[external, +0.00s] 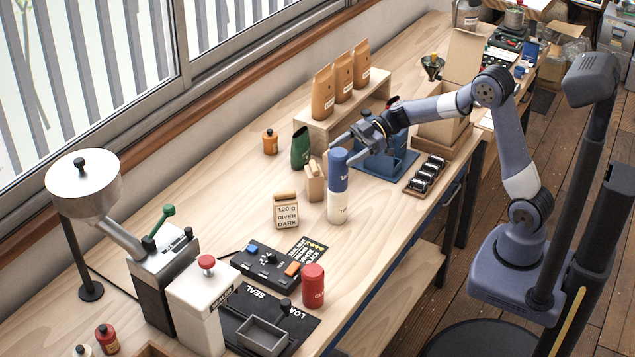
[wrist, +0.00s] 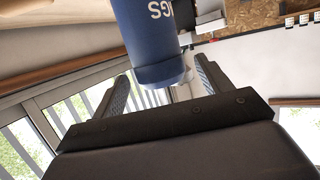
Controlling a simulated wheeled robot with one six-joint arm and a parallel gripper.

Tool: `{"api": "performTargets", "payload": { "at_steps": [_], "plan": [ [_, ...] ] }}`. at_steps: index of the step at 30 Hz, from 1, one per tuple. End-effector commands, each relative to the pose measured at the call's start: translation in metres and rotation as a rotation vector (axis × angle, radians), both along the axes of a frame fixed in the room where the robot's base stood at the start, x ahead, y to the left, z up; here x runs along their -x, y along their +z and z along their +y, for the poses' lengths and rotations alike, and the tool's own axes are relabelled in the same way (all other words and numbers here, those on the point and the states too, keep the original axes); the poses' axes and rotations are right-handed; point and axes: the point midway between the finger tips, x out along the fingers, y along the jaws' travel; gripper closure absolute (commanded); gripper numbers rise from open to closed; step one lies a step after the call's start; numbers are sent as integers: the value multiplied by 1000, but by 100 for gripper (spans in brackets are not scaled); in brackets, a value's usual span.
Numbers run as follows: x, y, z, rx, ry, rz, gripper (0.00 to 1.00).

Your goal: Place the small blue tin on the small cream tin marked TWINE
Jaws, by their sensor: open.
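The small blue tin (external: 338,172) stands upright on top of the small cream tin (external: 338,209), in one column with it on the bench. The cream tin's lettering is only partly readable. My gripper (external: 343,149) is open at the top of the blue tin, on its far side. In the wrist view the blue tin (wrist: 150,35) shows inverted lettering, and the open fingers of my gripper (wrist: 162,72) lie on either side of its end. I cannot tell whether a finger touches it. The cream tin is not clearly seen in the wrist view.
A kraft bag (external: 314,182), a RIVER DARK bag (external: 286,211) and a green bag (external: 300,149) stand left of the column. A blue stand (external: 388,160) and a tray of dark jars (external: 425,176) are to the right. A red tin (external: 313,286) stands in front. Bare bench surrounds the cream tin's front.

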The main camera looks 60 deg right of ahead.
Motion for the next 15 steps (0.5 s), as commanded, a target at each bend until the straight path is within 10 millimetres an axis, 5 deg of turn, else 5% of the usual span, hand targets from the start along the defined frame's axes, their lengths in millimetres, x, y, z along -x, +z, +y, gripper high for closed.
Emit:
{"api": "performTargets", "payload": {
  "at_steps": [15],
  "plan": [
    [41, 28, -85, 0, -3, 0, 27]
  ]
}}
